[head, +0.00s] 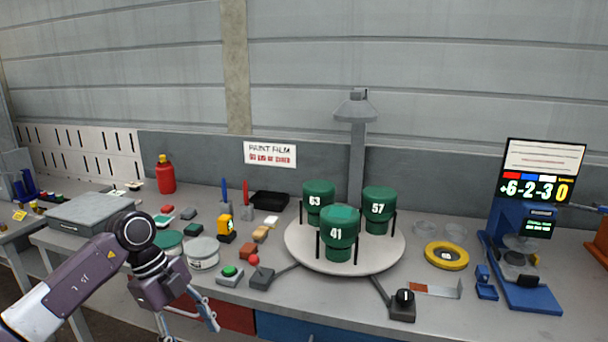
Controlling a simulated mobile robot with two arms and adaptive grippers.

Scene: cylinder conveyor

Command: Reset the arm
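My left arm comes in from the lower left. Its gripper (188,322) hangs in front of the bench's front edge, fingers pointing down. The fingers are spread apart with nothing visible between them; one fingertip is near the bottom edge of the picture. My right arm and gripper are not in view.
The bench (470,325) holds a round turntable (297,250) with green cylinders marked 63, 57 and 41 (337,240). Near my gripper are a green-button box (230,275), a red-knob lever (260,275) and round tins (202,253). A scale with display (540,190) stands right.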

